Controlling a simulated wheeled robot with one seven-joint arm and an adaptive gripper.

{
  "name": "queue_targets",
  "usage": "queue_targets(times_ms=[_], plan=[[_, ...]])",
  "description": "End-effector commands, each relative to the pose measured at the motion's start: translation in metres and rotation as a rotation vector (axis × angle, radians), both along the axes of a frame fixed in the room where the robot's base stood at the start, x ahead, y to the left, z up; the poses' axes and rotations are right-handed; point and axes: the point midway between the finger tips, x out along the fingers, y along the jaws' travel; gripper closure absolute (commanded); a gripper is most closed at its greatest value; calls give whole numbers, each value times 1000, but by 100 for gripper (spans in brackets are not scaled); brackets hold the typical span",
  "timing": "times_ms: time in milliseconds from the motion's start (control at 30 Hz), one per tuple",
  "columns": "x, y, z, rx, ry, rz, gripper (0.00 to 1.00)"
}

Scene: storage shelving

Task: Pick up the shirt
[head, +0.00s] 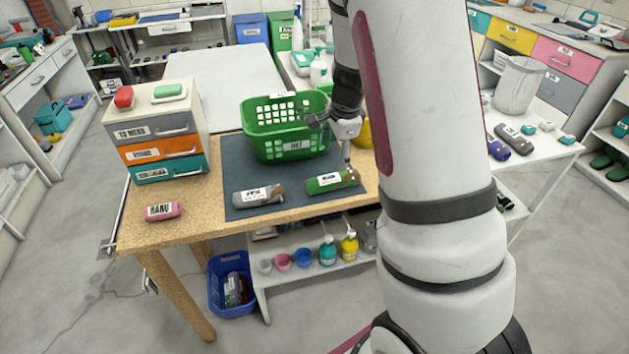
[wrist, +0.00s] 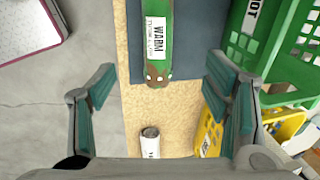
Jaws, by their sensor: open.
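A rolled green cloth bundle with brown ends and a white label, which looks like a rolled shirt (head: 325,182), lies on the dark mat at the table's front. In the wrist view the same green roll (wrist: 159,40) has a label reading WARM. It lies beyond and between my fingertips. My gripper (head: 346,140) is over the mat, just above and behind the green roll. In the wrist view my gripper (wrist: 163,88) has its fingers wide apart with nothing between them. A grey roll (head: 258,195) lies left of the green one, and a pink roll (head: 162,211) lies on bare wood.
A green basket (head: 285,126) labelled HOT stands behind the rolls, close to my gripper. A yellow basket (wrist: 207,133) and another small labelled roll (wrist: 150,140) show in the wrist view. A drawer unit (head: 157,131) stands at the left of the table.

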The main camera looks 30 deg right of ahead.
Motion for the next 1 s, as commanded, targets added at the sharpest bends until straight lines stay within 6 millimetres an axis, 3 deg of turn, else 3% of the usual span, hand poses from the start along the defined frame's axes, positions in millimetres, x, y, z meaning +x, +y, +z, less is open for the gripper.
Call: queue_targets(times_ms=[300,633,1000], plan=[[13,-3,-58,2,4,0,30],[19,-5,-83,1,2,2,30],[29,-9,-125,2,2,3,30]])
